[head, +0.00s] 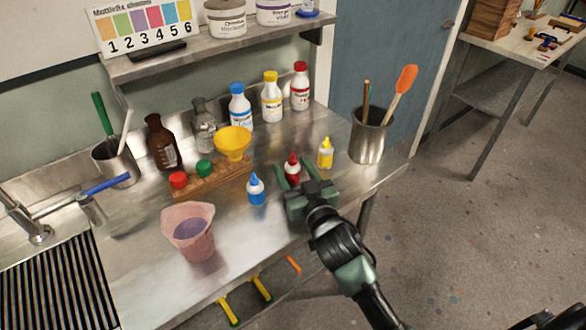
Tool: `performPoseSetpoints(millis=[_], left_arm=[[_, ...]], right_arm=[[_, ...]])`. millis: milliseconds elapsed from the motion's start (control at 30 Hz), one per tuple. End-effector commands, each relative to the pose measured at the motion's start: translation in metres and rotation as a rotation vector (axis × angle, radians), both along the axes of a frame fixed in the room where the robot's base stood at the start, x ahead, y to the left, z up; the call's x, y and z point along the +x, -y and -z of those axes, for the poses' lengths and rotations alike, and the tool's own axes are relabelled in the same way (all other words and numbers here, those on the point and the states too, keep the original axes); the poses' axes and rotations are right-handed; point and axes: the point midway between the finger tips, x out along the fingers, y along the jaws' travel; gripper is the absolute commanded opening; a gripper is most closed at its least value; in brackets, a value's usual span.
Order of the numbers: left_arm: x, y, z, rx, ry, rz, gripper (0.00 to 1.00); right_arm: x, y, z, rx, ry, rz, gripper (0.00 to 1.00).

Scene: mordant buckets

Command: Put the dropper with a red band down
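The dropper with a red band (292,171) is a small bottle with a red tip, standing upright on the steel counter (335,205). My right gripper (294,168) reaches in from the lower right, with its green fingers spread on either side of this dropper. The fingers look apart from it, and the dropper's foot is partly hidden by the gripper. A blue dropper (256,190) stands to the left and a yellow dropper (325,153) to the right. My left gripper is not in view.
A pink beaker (192,232) stands at the front left. A wooden rack (213,180) with a yellow funnel (232,142) lies behind the blue dropper. A steel pot (370,137) with utensils stands near the right edge. Several bottles line the back. Counter in front of the gripper is clear.

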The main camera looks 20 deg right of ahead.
Motion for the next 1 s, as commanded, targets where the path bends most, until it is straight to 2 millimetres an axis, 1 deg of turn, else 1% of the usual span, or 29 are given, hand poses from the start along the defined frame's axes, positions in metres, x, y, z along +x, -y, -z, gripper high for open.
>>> performPoseSetpoints(millis=[167,233,267,367,600,700,833,1000], left_arm=[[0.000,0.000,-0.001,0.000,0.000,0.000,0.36],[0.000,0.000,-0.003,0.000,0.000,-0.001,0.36],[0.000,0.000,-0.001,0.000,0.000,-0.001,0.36],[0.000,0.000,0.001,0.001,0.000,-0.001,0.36],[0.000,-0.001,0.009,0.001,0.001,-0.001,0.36],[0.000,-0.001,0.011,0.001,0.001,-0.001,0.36],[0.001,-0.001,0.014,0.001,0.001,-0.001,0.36],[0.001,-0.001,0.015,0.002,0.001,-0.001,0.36]], right_arm=[[0.000,0.000,-0.001,0.000,0.000,0.000,0.54],[0.000,0.000,-0.005,-0.001,0.000,0.000,0.54],[-0.003,0.000,-0.003,0.000,-0.001,0.000,0.54],[-0.017,0.001,-0.001,0.001,-0.002,0.000,0.54],[-0.069,0.006,0.000,0.002,-0.003,0.000,0.54],[-0.088,0.008,-0.001,0.001,-0.002,0.001,0.54],[-0.106,0.009,-0.002,0.001,-0.002,0.001,0.54],[-0.118,0.010,-0.003,0.001,-0.001,0.001,0.54]])
